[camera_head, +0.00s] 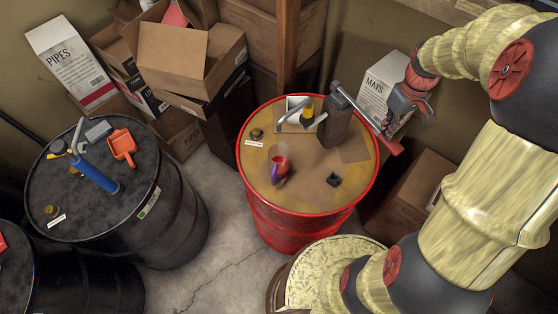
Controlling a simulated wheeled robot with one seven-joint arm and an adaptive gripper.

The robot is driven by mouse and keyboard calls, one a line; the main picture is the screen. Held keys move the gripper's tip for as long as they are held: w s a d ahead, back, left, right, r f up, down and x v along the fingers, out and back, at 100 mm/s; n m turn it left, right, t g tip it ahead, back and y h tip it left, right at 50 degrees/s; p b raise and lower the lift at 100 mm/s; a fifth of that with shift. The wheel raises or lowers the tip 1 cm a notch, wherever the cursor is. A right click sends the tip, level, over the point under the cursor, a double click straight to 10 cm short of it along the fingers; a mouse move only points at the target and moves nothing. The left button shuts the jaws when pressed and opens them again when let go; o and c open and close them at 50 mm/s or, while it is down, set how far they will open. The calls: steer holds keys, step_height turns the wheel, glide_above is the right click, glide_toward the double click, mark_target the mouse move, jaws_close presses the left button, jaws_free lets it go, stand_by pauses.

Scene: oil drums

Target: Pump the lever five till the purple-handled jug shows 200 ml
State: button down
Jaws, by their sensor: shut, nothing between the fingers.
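The hand pump (333,125) stands on the red oil drum (300,225). Its grey lever runs from the pump head down to the right and ends in a red grip (390,147) beyond the drum's rim. The purple-handled jug (280,162) stands on the drum top, left of the pump, with its purple handle towards me. Red shows inside it, but the scale and level are too small to read. My gripper (393,124) is shut and empty, close above the lever's grip; I cannot tell whether they touch.
A black drum (130,205) at left carries a blue pump (95,174) and an orange scoop (122,146). Cardboard boxes (190,60) crowd the back, and a MATS box (380,90) stands behind my gripper.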

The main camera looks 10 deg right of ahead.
step_height(320, 180, up, 14)
steer(key=p, duration=0.8)
steer(key=shift+f, duration=0.2)
steer(key=shift+f, duration=0.1)
steer(key=shift+f+b, duration=0.4)
steer(key=shift+f, duration=0.6)
steer(key=shift+r+p, duration=0.75)
steer(key=shift+r, duration=0.4)
step_height(320, 180, up, 5)
steer(key=p, duration=0.3)
